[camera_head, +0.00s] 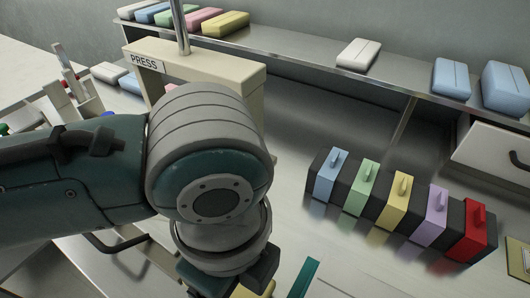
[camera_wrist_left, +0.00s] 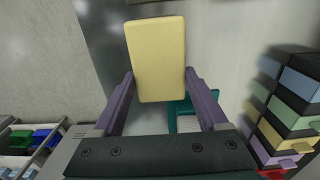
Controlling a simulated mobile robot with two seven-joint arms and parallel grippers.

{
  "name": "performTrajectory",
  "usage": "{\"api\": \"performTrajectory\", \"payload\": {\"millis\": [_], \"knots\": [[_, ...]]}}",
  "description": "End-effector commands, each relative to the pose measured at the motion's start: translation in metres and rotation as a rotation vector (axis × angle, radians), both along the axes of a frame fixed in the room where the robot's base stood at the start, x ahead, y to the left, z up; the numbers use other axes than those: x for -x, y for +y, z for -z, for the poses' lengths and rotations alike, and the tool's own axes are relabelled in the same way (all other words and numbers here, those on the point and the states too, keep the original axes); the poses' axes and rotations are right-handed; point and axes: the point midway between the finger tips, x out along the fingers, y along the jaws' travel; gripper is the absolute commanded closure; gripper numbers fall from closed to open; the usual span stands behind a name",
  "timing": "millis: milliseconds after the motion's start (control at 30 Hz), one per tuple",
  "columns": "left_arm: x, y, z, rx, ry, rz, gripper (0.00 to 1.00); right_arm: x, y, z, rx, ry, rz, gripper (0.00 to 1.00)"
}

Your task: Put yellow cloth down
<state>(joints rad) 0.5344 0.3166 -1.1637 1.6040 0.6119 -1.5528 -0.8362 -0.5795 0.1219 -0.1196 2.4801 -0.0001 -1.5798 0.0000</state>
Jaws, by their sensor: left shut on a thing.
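The yellow cloth (camera_wrist_left: 156,58), a flat folded block with rounded corners, is between the two purple fingers of my left gripper (camera_wrist_left: 158,85) in the left wrist view. The gripper is shut on it. In the head view my left gripper (camera_head: 232,277) is at the bottom centre, partly cut off, and only a small yellow piece (camera_head: 254,290) shows beside it. I cannot tell how high the cloth is above the surface. Another folded yellow pack (camera_head: 226,24) lies on the back shelf. My right gripper is not in view.
A row of coloured-front boxes (camera_head: 398,200) stands at right. The PRESS frame (camera_head: 200,65) stands behind my left arm. The back shelf (camera_head: 300,52) holds several packs. A teal part (camera_head: 303,279) is near the bottom. Bare metal surface lies in front of the boxes.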

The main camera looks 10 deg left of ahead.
Motion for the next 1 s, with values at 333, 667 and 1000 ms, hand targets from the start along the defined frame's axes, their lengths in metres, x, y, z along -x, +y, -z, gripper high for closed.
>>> {"api": "performTrajectory", "payload": {"millis": [333,667,1000], "knots": [[0.0,0.0,0.02,0.0,-0.001,0.002,0.76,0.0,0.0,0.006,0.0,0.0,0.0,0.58],[0.0,0.0,0.022,0.0,-0.001,0.001,0.1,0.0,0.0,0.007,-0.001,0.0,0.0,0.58],[0.0,0.0,0.021,0.0,-0.001,0.001,0.0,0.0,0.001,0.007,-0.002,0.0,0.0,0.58]]}}
